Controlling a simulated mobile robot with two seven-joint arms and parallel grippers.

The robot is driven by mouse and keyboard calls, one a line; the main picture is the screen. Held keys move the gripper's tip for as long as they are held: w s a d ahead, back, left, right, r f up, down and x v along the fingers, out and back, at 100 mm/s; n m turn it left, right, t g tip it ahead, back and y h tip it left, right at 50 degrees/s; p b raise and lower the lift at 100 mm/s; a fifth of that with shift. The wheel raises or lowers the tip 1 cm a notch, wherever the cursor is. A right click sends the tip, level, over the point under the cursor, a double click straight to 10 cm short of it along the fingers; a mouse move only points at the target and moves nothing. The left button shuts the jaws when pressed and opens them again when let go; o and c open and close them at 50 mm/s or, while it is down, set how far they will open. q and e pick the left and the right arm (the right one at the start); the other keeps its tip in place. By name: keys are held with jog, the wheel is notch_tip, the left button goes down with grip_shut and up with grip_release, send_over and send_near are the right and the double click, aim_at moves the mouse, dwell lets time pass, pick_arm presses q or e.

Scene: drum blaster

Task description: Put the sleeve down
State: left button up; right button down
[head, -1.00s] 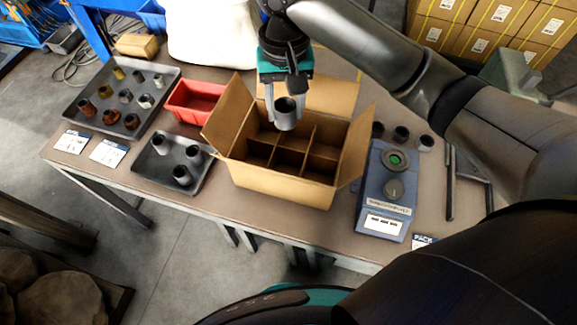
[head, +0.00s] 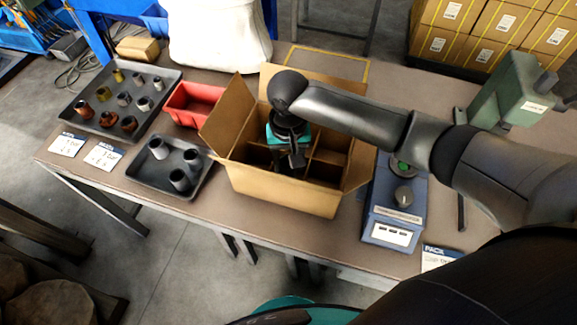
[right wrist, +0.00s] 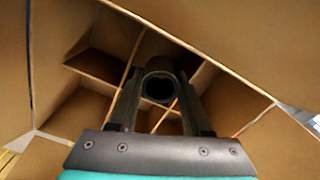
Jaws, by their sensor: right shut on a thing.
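My right gripper (head: 291,160) points down into the open cardboard box (head: 285,191), inside its compartments. In the right wrist view its fingers (right wrist: 159,100) are shut on a dark grey sleeve (right wrist: 159,86), a short tube seen end-on. The sleeve is low among the cardboard dividers (right wrist: 98,66); I cannot tell whether it touches the box floor. In the head view the sleeve is mostly hidden by the gripper and the box. My left gripper is not in view.
A dark tray (head: 147,184) with several grey sleeves stands left of the box. A larger tray (head: 74,116) of mixed parts and a red bin (head: 188,112) are farther left. A blue-grey device (head: 387,229) stands close on the right. Raised box flaps (head: 226,117) surround the gripper.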

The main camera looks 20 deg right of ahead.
jog(key=shift+f, duration=0.75)
jog(key=shift+f, duration=0.1)
jog(key=shift+f, duration=0.5)
jog(key=c, duration=0.6)
grip_release()
